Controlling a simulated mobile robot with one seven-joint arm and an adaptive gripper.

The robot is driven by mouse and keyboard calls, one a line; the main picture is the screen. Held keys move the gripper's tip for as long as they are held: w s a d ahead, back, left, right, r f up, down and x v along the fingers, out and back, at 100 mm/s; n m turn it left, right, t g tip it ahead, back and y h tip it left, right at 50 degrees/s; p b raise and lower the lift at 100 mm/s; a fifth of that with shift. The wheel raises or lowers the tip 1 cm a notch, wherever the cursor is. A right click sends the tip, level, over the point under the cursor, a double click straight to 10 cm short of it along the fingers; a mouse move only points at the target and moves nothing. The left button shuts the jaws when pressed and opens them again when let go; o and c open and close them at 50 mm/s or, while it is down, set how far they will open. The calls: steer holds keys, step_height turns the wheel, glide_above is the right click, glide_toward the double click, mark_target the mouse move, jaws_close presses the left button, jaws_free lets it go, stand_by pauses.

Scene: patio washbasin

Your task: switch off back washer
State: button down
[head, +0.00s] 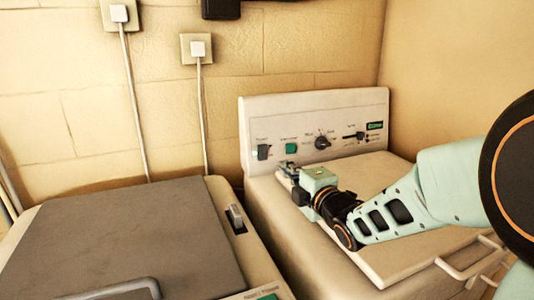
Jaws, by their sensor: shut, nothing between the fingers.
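A cream washer (270,215) stands at the right, with an upright control panel (315,106) along its back edge. The panel carries a dark rocker switch (264,152) at its left, a green square button (291,148), a black round knob (321,142), a slider (354,136) and a small green display (375,126). The switch's exact position is too small to tell. My gripper (284,166) is shut and empty. It is over the washer top, in front of the panel, just below and right of the rocker switch; contact cannot be told.
A second machine with a grey lid (125,240) stands at the left, with a small switch (236,217) on its right edge. Two wall sockets (118,14) with hanging cables are on the brick wall. A handle (468,262) rises at the washer lid's front.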

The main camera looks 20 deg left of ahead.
mark_target(263, 149)
steer(key=p+x, duration=0.1)
steer(key=x, duration=1.2)
steer(key=shift+w+a, duration=0.1)
steer(key=shift+w+a+f+b, duration=0.1)
steer(key=shift+w+a+b, duration=0.15)
steer(key=shift+b, duration=0.7)
steer(key=shift+r, duration=0.2)
steer(key=shift+p, duration=0.3)
steer(key=shift+s+d, duration=0.1)
